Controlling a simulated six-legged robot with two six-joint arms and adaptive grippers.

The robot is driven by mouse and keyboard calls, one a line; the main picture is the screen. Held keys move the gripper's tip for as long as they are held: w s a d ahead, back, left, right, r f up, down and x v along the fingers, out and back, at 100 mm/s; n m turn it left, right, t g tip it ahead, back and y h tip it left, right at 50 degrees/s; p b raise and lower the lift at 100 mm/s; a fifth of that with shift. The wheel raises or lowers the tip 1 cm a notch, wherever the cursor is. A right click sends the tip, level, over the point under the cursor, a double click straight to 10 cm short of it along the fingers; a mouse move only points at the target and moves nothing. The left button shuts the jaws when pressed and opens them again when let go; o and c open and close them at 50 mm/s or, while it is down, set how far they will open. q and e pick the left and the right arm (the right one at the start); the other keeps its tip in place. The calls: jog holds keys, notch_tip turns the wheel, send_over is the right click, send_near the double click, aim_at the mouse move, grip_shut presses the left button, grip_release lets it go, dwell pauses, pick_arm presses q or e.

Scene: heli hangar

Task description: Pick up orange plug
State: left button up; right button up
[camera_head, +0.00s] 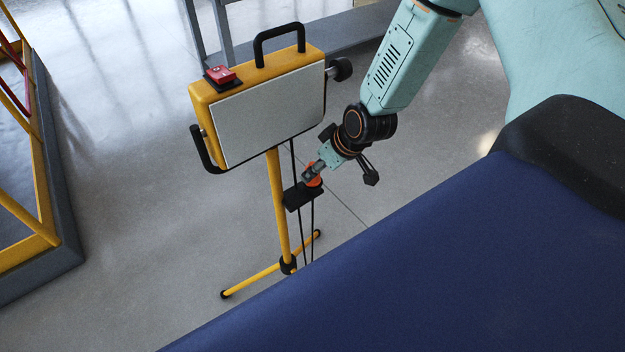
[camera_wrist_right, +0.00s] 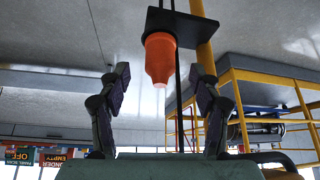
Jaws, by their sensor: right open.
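The orange plug (camera_head: 314,182) sits at a small black holder (camera_head: 297,197) on the yellow stand, partly hidden by my right gripper in the head view. In the right wrist view the orange plug (camera_wrist_right: 160,55) shows whole, against the black holder (camera_wrist_right: 183,24), with its narrower end toward my gripper. My right gripper (camera_head: 314,171) is open. In the wrist view its two dark fingers stand apart, one on each side of the plug's narrower end, with clear gaps and no contact visible. My left gripper is not in view.
The yellow stand (camera_head: 277,205) carries a panel with a white face (camera_head: 265,115), black handles and a red button box (camera_head: 220,75). Black cables hang beside the post. A yellow-framed structure (camera_head: 40,215) stands at left. A blue surface (camera_head: 440,260) fills the lower right.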

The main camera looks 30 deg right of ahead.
aim_at(313, 184)
jog(key=b+x, duration=0.1)
jog(key=x, duration=0.2)
jog(key=shift+w+a+f+b, duration=0.1)
jog(key=shift+w+f+b, duration=0.1)
jog(key=shift+b, duration=0.2)
jog(key=shift+w+f, duration=0.1)
jog(key=c, duration=1)
jog(key=shift+c, duration=1.4)
